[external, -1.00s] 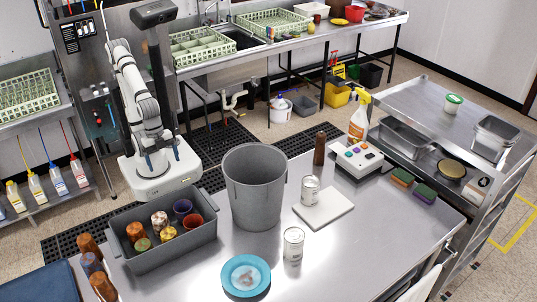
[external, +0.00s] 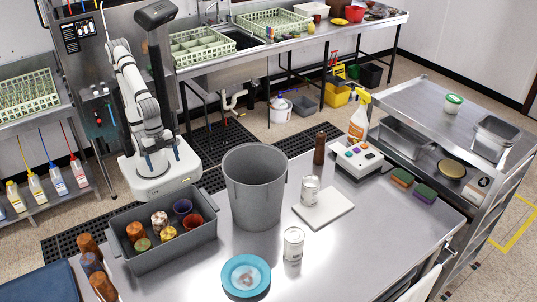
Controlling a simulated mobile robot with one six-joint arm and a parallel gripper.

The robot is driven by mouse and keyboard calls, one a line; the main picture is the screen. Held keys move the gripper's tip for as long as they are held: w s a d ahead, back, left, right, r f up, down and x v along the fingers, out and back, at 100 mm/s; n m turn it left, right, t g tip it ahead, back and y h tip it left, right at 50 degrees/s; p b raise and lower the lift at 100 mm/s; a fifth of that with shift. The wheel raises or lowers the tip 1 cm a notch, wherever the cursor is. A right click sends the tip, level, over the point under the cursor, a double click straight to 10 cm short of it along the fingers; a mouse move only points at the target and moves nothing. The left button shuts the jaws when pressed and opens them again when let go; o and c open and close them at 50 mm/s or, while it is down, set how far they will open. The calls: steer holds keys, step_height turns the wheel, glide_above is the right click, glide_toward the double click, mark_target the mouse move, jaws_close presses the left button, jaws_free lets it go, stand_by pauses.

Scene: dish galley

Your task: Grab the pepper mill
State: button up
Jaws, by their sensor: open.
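The pepper mill (external: 320,148) is a dark brown, slim, upright cylinder. It stands on the steel table near its far edge, between the grey bin and the white control box. My arm stands folded upright on my white base, behind the table at the left and well apart from the mill. I cannot make out my gripper in this view. Nothing touches the mill.
A tall grey bin (external: 254,190) stands between my base and the mill. Cans (external: 293,244) and a white board (external: 338,210) are nearer the front. The control box (external: 358,158) and a spray bottle (external: 359,118) stand right of the mill. A grey tub (external: 140,262) holds cups.

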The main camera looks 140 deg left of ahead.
steer(key=shift+c, duration=0.2)
steer(key=c, duration=0.4)
